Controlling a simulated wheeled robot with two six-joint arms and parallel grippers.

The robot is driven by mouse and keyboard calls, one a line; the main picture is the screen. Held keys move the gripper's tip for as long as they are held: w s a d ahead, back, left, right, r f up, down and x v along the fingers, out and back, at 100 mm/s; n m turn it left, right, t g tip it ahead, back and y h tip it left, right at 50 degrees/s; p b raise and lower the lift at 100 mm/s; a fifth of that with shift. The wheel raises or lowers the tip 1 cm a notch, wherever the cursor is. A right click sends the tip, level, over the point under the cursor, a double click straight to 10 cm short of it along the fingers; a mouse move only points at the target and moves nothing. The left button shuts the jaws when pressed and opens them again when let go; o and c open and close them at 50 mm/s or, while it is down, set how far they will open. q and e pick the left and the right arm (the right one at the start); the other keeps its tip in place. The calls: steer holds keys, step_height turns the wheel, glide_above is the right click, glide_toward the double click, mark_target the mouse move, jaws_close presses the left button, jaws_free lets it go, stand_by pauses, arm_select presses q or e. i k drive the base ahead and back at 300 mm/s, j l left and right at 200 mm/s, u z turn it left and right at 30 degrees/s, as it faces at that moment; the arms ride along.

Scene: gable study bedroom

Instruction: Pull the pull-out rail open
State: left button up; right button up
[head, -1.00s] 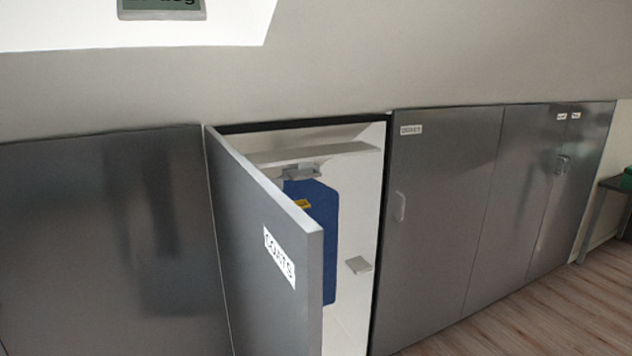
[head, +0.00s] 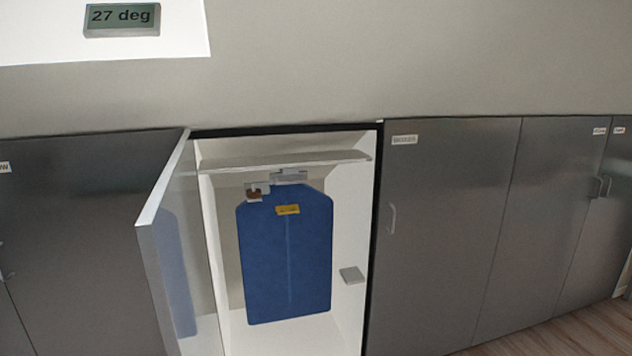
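The pull-out rail (head: 290,176) seems to be the short light-grey fitting under the shelf inside the open cupboard. A blue garment bag (head: 288,260) with a yellow tag (head: 288,210) hangs just below it and hides part of it. A small white block with a brown patch (head: 257,192) sits at the bag's upper left; I cannot tell what it is. The cupboard door (head: 170,245) stands open, swung out to the left. Neither of my grippers is in view.
A white shelf (head: 285,161) spans the cupboard above the rail. A small grey block (head: 351,275) sits on the right inner wall. Closed grey doors (head: 445,240) stand to the right. Wooden floor (head: 560,335) shows at lower right.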

mark_target(286, 259)
steer(key=i+l, duration=0.85)
steer(key=l, duration=0.15)
